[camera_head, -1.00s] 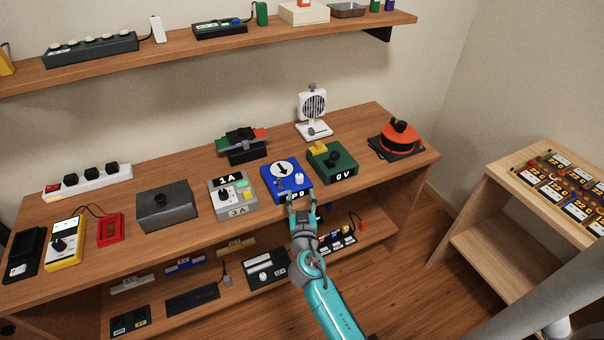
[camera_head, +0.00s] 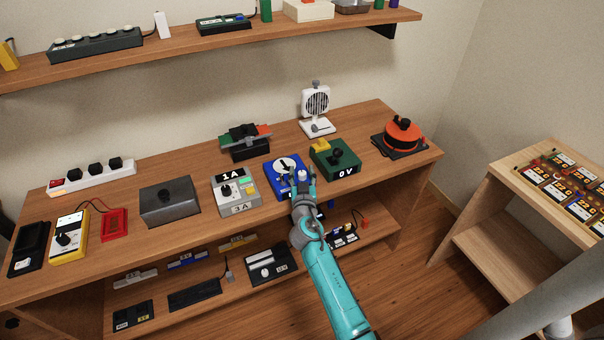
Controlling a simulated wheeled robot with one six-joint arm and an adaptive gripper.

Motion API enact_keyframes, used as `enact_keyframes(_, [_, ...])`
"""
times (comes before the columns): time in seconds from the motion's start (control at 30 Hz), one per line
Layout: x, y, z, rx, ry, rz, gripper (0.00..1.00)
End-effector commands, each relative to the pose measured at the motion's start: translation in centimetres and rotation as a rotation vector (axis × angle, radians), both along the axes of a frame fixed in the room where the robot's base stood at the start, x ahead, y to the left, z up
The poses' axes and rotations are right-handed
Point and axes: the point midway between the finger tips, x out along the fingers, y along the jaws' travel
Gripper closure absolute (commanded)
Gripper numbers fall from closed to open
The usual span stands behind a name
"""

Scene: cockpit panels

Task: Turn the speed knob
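A blue box (camera_head: 277,179) with a white round dial face and black pointer stands near the front edge of the bench. A small white knob (camera_head: 302,175) is on its right front part. No label reading "speed" is legible here. My gripper (camera_head: 304,183) is at the front right of the blue box, its two fingers apart. The white knob appears between or just beyond the fingertips; I cannot tell whether they touch it. The gripper hides the box's front label.
A white fan (camera_head: 317,103) is behind. A red-orange round device (camera_head: 399,136) is far right. The lower shelf holds several devices.

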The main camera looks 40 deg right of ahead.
Motion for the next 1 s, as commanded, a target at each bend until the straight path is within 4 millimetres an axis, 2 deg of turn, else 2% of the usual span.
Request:
enact_keyframes(0.03, [0.00,0.01,0.00,0.000,0.000,0.000,0.67])
enact_keyframes(0.17, [-0.01,0.02,0.00,0.000,0.000,0.000,1.00])
enact_keyframes(0.43, [-0.03,-0.04,-0.10,0.003,0.004,0.014,1.00])
enact_keyframes(1.0, [0.01,0.08,-0.42,0.008,0.012,0.158,1.00])
